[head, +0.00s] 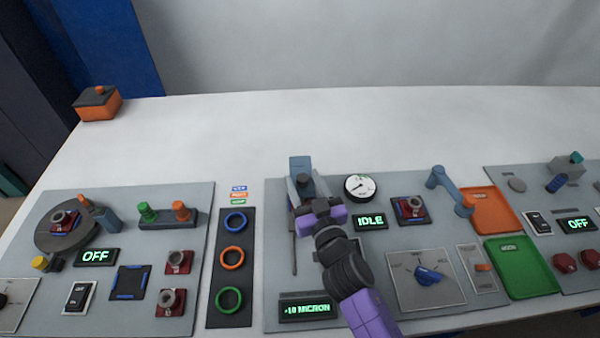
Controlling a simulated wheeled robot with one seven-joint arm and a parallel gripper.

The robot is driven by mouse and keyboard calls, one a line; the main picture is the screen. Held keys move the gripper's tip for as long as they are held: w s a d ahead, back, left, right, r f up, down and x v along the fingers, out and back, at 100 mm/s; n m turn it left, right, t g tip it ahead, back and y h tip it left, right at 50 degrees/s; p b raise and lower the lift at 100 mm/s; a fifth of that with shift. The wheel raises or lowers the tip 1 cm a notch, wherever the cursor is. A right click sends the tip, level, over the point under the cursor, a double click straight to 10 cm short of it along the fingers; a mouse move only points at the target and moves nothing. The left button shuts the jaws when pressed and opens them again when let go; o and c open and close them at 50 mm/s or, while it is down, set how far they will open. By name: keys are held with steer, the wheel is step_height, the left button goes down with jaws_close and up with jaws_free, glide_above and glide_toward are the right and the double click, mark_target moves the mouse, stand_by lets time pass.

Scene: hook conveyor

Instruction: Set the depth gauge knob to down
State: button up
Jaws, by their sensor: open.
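A blue-grey upright device (302,168) stands at the back left of the middle panel, with a round white dial (360,187) to its right. My gripper (320,209) is over the lower part of this device, with its purple fingers apart. My gripper and arm hide part of the device and the panel below it, so I cannot tell if they touch. A blue pointer knob (427,274) sits on a square grey plate (405,290) right of my arm. No readable label marks which control is the depth gauge knob.
Displays read IDLE (370,221) and -1.0 MICRON (308,309). An orange tray (494,211) and a green tray (522,268) lie at the right. A strip with coloured rings (230,325) is at the left. The white table behind is mostly clear.

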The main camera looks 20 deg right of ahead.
steer(key=shift+s, duration=1.95)
steer(key=shift+a, duration=0.1)
steer(key=s+r+g, duration=0.1)
steer(key=s+r, duration=0.1)
steer(key=s, duration=1.6)
steer(key=s+r+g+y, duration=0.1)
steer(key=s+r+g, duration=0.1)
steer(key=s, duration=1.7)
steer(key=shift+s+d+r+n, duration=0.15)
steer(key=shift+s+d+n, duration=0.05)
steer(key=shift+d+n, duration=0.15)
